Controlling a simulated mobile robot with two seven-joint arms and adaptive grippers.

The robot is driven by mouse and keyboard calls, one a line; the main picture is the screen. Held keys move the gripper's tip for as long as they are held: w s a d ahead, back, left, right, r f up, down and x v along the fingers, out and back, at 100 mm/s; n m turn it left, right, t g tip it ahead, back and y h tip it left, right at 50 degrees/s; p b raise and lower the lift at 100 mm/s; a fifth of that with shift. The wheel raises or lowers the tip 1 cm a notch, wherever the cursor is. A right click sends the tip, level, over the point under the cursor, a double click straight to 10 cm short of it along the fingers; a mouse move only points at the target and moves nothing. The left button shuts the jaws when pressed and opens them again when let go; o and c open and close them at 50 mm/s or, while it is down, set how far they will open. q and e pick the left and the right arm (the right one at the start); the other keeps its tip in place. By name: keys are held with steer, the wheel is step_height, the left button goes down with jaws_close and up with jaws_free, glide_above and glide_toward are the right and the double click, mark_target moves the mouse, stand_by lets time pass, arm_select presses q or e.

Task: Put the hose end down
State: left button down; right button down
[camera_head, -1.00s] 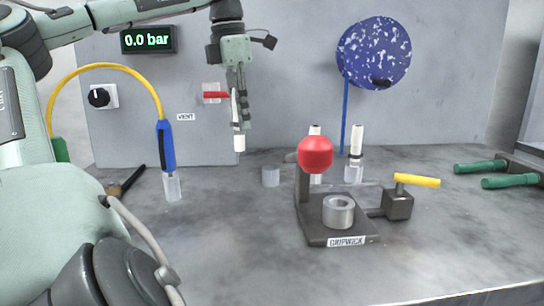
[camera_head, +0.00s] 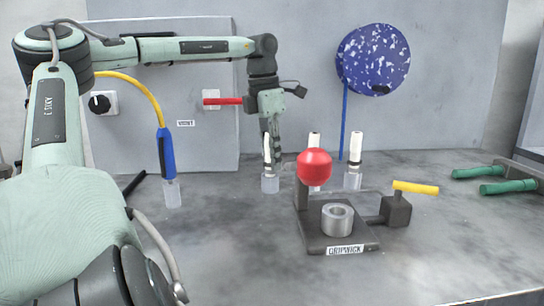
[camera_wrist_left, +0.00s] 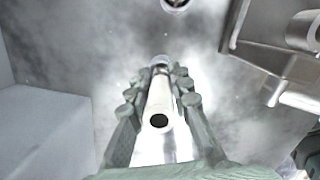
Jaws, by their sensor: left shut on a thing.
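The yellow hose (camera_head: 140,88) ends in a blue handle (camera_head: 167,153), whose lower end stands upright in a clear cup (camera_head: 172,194) at the left in the head view. My left gripper (camera_head: 271,163) is apart from it, to its right, pointing down. It is shut on a white tube (camera_head: 267,148), held upright. The tube's lower end is at another clear cup (camera_head: 270,184); how deep it sits is hidden. In the wrist view my left gripper (camera_wrist_left: 158,95) has the tube (camera_wrist_left: 160,100) between its fingers, its open top with a dark hole facing the camera. My right gripper is not in view.
A stand with a red ball (camera_head: 314,167), a metal ring (camera_head: 337,217) and a yellow lever (camera_head: 416,188) is close right of the gripper. White tubes in clear cups (camera_head: 353,180) stand behind it. A red lever (camera_head: 222,101) is on the wall. The front table is clear.

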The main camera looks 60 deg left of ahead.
mark_target(266, 133)
arm_select(q)
steer(key=shift+f, duration=0.15)
steer(key=c, duration=1.4)
jaws_free()
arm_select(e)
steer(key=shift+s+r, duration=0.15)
arm_select(q)
steer(key=shift+r, duration=0.25)
steer(key=r, duration=0.3)
steer(key=s+r, duration=0.1)
steer(key=r, duration=0.3)
steer(key=r+p, duration=0.1)
steer(key=r, duration=0.2)
steer(key=shift+s+a+r, duration=0.1)
steer(key=shift+s+r, duration=0.05)
steer(key=shift+r, duration=0.15)
steer(key=shift+s+r, duration=0.1)
steer(key=shift+r, duration=0.5)
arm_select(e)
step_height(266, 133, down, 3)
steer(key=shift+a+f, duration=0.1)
